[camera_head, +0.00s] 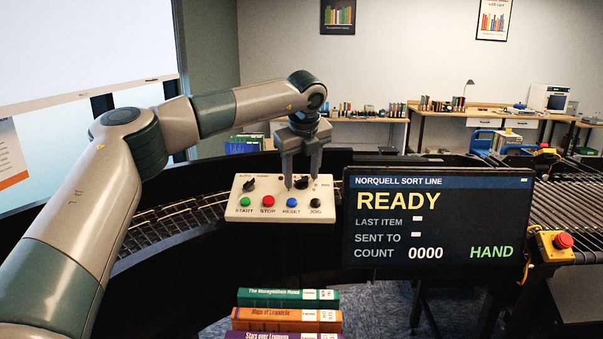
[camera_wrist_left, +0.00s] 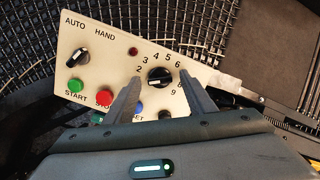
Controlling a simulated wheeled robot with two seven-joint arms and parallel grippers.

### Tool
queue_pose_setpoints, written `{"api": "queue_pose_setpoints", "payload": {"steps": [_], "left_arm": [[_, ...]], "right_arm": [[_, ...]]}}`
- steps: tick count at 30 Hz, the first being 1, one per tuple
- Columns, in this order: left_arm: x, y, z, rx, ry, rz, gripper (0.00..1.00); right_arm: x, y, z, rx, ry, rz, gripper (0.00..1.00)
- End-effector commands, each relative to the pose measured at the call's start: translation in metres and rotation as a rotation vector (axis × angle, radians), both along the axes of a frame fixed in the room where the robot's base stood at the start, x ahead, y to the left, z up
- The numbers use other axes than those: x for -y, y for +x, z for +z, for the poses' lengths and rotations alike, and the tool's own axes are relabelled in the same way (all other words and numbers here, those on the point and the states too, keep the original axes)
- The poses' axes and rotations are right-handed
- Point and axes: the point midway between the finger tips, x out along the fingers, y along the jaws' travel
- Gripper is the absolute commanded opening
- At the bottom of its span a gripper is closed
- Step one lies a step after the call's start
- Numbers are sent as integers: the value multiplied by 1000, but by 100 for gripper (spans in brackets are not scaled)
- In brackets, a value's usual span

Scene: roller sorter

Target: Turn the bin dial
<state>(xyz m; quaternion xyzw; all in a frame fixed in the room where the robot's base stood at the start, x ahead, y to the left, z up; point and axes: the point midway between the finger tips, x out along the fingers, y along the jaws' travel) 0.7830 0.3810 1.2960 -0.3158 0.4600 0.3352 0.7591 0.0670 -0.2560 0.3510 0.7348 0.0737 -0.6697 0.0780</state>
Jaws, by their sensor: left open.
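The bin dial (camera_wrist_left: 159,77) is a round black knob with numbers around it, on the right part of a cream control panel (camera_wrist_left: 105,40). In the head view the dial (camera_head: 301,183) is partly hidden by my left gripper (camera_head: 301,178), which points down at the panel. In the left wrist view my left gripper (camera_wrist_left: 159,79) is open, with one finger on each side of the dial. I cannot tell whether the fingers touch it. Some of the numbers are hidden by the fingers. My right gripper is not in view.
The panel also has an AUTO/HAND knob (camera_head: 249,185) and green (camera_head: 245,202), red (camera_head: 268,202), blue (camera_head: 292,202) and black (camera_head: 315,202) buttons. A screen (camera_head: 432,220) showing READY and HAND stands close on the right. Books (camera_head: 288,314) lie stacked in front.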

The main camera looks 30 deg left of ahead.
Motion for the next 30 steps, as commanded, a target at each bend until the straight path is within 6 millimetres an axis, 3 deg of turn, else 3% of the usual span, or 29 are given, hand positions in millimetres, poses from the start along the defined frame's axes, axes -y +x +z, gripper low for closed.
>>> {"api": "queue_pose_setpoints", "payload": {"steps": [1, 6, 20, 30], "left_arm": [[0, 0, 0, 0, 0, 0, 50], [0, 0, 0, 0, 0, 0, 9], [0, 0, -1, -9, 15, -48, 9], [0, 0, -3, -37, 77, -243, 9]], "right_arm": [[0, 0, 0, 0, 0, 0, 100], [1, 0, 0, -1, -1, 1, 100], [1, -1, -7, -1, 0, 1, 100], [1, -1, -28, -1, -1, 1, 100]]}}
